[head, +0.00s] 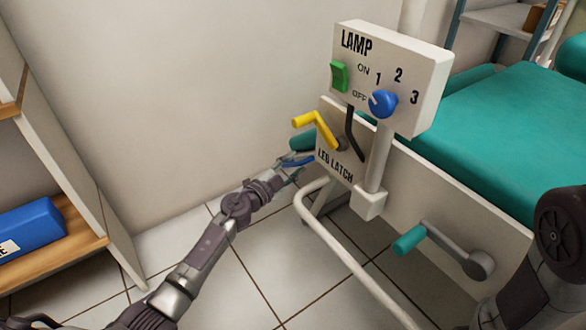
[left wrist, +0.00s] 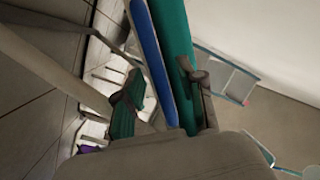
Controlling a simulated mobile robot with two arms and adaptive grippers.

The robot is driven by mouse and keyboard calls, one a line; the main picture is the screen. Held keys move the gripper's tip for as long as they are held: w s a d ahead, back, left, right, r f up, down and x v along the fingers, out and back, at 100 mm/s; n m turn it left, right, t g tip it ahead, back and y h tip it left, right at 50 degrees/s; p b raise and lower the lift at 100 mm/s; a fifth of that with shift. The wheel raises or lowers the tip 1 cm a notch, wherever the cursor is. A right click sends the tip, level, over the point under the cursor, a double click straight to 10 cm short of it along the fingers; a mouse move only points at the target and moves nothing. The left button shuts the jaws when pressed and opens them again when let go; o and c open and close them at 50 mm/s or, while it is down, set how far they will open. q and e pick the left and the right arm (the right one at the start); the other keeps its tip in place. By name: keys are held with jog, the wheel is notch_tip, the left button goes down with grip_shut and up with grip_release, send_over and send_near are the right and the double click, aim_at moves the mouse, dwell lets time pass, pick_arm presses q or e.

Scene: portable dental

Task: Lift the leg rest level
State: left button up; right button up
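The leg rest's teal pad (head: 302,140) shows only as a small end at the far end of the chair, mostly hidden behind the white panels. A blue strip (head: 300,160) lies just below it. My left gripper (head: 291,168) is at this end. In the left wrist view, the teal pad (left wrist: 174,50) and the blue strip (left wrist: 152,60) run between its fingers (left wrist: 166,100). One finger is close to the teal side; a small gap shows between the other and the blue strip. A yellow lever (head: 318,127) is on the LEG LATCH panel (head: 335,165). My right gripper is out of view.
A LAMP box (head: 388,70) with a green switch and blue knob stands above the latch panel. A teal-handled crank (head: 445,245) sticks out from the chair side. A white tube frame (head: 335,245) curves near my left arm. A shelf (head: 60,245) stands left; floor between is clear.

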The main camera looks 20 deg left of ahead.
pick_arm(q)
jog(key=shift+w, duration=0.15)
jog(key=shift+c, duration=0.2)
grip_shut()
